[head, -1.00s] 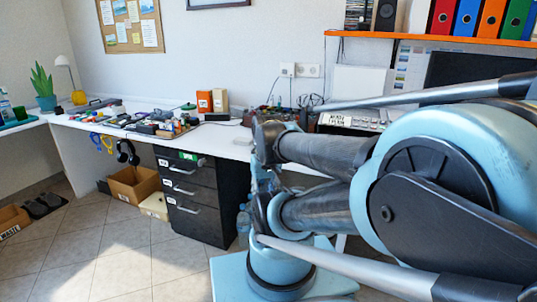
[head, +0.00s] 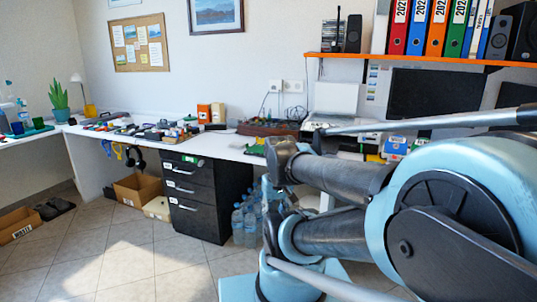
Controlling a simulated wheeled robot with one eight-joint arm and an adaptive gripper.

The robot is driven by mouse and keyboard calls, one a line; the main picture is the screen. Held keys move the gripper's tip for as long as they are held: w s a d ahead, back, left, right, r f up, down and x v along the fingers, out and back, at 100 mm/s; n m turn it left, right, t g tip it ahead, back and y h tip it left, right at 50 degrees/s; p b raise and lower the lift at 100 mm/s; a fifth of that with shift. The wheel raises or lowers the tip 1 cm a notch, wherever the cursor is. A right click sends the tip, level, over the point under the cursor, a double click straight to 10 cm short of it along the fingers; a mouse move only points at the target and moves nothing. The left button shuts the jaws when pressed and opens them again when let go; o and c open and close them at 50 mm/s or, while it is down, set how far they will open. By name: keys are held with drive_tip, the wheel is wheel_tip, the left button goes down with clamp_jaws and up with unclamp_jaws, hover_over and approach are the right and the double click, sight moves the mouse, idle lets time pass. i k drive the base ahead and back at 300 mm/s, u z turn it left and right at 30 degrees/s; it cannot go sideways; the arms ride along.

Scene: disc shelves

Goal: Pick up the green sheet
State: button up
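No green sheet can be made out with certainty. A small green patch (head: 257,148) lies on the white desk near its front edge, beside my arm; it is too small to tell whether it is a sheet. A green mat (head: 28,132) lies on the desk at the far left, under small items. A green label (head: 189,158) is on the top drawer of the black cabinet. My arm fills the right side and hides part of the desk. My gripper is not in view.
The white desk (head: 90,142) runs along the wall, with many small items on it. Black drawers (head: 193,198) and water bottles (head: 246,222) stand below. An orange shelf (head: 420,60) holds binders above the monitor (head: 435,90). The tiled floor (head: 120,255) at the front left is clear.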

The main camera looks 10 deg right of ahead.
sight(256, 149)
drive_tip(key=z, duration=0.15)
drive_tip(key=i, duration=0.85)
drive_tip(key=u, duration=0.05)
